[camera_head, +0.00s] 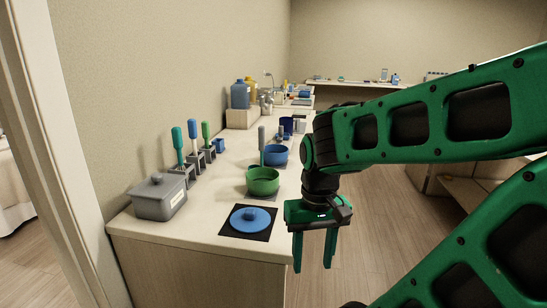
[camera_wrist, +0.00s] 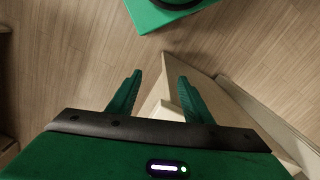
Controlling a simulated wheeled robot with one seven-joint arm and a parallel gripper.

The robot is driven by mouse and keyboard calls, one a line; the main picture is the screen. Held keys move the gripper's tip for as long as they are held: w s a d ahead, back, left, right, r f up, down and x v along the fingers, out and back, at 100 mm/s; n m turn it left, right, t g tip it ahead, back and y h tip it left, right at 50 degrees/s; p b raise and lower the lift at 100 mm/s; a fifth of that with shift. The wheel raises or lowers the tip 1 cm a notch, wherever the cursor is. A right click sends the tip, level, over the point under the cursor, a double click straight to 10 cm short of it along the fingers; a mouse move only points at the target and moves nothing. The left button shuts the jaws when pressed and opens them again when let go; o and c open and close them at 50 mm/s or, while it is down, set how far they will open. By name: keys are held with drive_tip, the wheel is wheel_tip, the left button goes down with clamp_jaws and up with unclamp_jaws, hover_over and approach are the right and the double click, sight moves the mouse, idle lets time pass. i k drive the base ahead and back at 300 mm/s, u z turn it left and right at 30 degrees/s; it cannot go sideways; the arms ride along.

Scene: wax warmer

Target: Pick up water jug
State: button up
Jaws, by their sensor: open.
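A blue jug-like container (camera_head: 240,96) stands upright on a beige block (camera_head: 243,118) toward the back of the counter, against the wall. A yellow container (camera_head: 251,88) stands just behind it. Neither carries a label I can read, so I cannot tell for sure which is the water jug. My gripper (camera_head: 312,268) is open and empty, pointing down beside the counter's right front edge, well apart from both containers. In the wrist view my gripper's fingers (camera_wrist: 160,76) are spread over the floor and counter side, and no jug shows there.
The counter (camera_head: 207,229) holds a grey lidded box (camera_head: 158,199), a blue lid (camera_head: 250,220) on a dark mat, a green bowl (camera_head: 262,182), a blue bowl (camera_head: 276,156) and several upright brushes. Open floor (camera_head: 385,225) lies to the right.

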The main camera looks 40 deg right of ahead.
sight(286, 121)
drive_tip(key=z, duration=0.4)
drive_tip(key=k, duration=1.1)
drive_tip(key=z, duration=1.3)
drive_tip(key=i, duration=1.1)
drive_tip(key=z, duration=0.3)
drive_tip(key=i, duration=2.25)
drive_tip(key=u, duration=1.25)
drive_tip(key=i, duration=0.8)
drive_tip(key=u, duration=0.7)
drive_tip(key=i, duration=0.35)
drive_tip(key=u, duration=0.2)
